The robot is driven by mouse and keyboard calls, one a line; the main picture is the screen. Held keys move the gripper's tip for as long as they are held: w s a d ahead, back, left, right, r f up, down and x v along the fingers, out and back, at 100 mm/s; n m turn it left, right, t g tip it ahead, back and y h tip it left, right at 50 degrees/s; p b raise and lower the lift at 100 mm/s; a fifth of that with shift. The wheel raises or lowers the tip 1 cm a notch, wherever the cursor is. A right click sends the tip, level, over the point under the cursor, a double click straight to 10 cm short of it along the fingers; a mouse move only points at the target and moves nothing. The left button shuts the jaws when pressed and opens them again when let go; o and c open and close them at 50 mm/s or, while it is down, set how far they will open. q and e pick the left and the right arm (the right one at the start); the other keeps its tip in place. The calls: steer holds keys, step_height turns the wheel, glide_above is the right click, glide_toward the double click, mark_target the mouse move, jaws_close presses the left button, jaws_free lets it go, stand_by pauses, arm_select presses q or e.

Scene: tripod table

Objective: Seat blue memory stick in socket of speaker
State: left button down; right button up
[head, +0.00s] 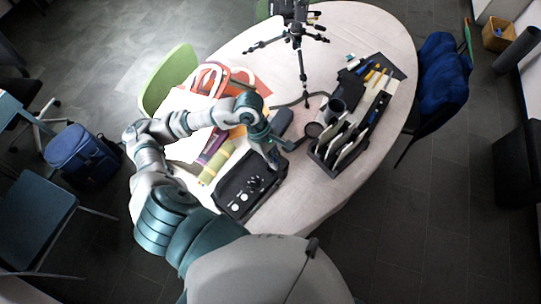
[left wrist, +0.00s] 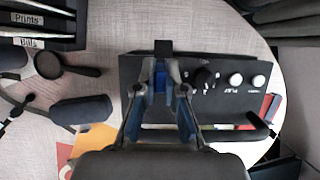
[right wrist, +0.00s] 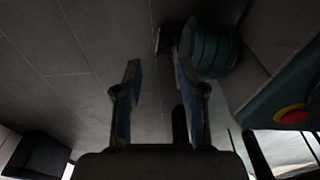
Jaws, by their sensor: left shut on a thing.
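The speaker (head: 236,191) is a black box with knobs near the table's front edge; its knobbed panel (left wrist: 215,100) fills the middle of the left wrist view. My left gripper (head: 274,163) is over the speaker's far right end. In the left wrist view it (left wrist: 160,76) is shut on the small blue memory stick (left wrist: 159,82), close to the panel. The fingers hide the socket, and I cannot tell whether the stick touches it. My right gripper (right wrist: 157,66) is open and empty, with dark floor behind it, away from the table.
A black organizer with upright files (head: 338,150) stands right of the left gripper. A magnifier (left wrist: 62,67) and a dark case (left wrist: 82,109) lie close to the speaker. A tripod (head: 298,42) stands at the back. Bare table lies right of the speaker.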

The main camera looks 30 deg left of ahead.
arm_select(q)
steer(key=a+f+b, duration=0.1)
steer(key=a, duration=0.1)
steer(key=a+f, duration=0.1)
steer(key=shift+a+f+b, duration=0.35)
steer(key=shift+a+b, duration=0.05)
steer(key=shift+d, duration=0.5)
steer(key=shift+d+r, duration=0.15)
steer(key=shift+d, duration=1.1)
steer(key=shift+a+f, duration=0.15)
steer(key=shift+a, duration=0.6)
steer(key=shift+a+f, duration=0.1)
steer(key=shift+a, duration=0.65)
steer(key=d, duration=0.2)
steer(key=shift+d+r+b, duration=0.15)
steer(key=shift+d+b, duration=0.15)
steer(key=shift+d, duration=0.55)
steer(key=shift+s+a, duration=0.1)
steer(key=shift+a, duration=1)
steer(key=shift+d, duration=0.3)
steer(key=shift+d+b, duration=0.4)
steer(key=shift+d, duration=0.2)
steer(key=shift+a, duration=0.75)
steer(key=shift+d+b, duration=0.3)
steer(key=shift+d, duration=0.05)
arm_select(e)
steer(key=w+a+r, duration=0.1)
steer(key=w+a, duration=0.1)
steer(key=w, duration=0.3)
steer(key=shift+w, duration=0.3)
